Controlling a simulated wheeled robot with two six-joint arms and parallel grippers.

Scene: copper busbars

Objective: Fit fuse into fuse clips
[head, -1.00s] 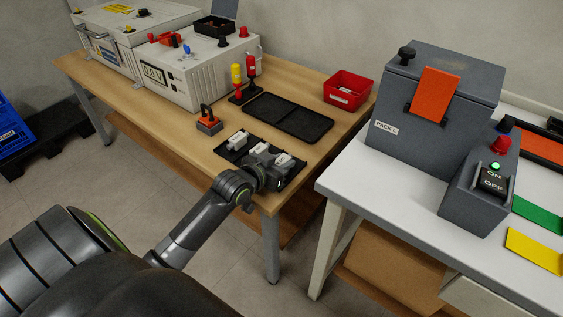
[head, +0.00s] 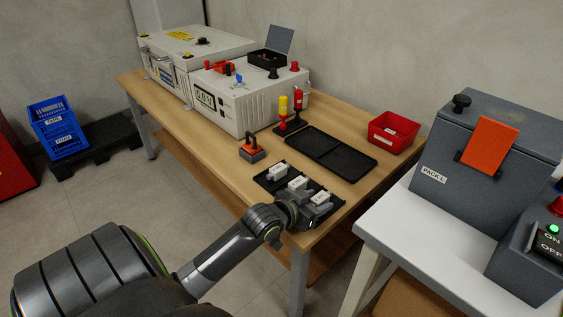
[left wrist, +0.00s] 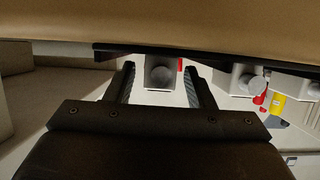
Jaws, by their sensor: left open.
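Three white fuses lie in a row on a black tray (head: 262,181) at the near edge of the wooden table: a far-left one (head: 277,171), a middle one (head: 297,183) and a near-right one (head: 321,197). My left gripper (head: 314,208) is at the near-right end of the tray, by the near-right fuse. In the left wrist view, my left gripper (left wrist: 161,88) is open, its fingers on either side of a white fuse with a grey round end (left wrist: 160,75). Whether they touch it I cannot tell. I cannot make out the fuse clips. My right gripper is not in view.
An orange-and-grey block (head: 253,150) and an empty black two-part tray (head: 330,153) lie beyond the fuse tray. A red bin (head: 393,133) stands at the right. White battery units (head: 224,101) fill the back. A white table (head: 420,235) stands to the right.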

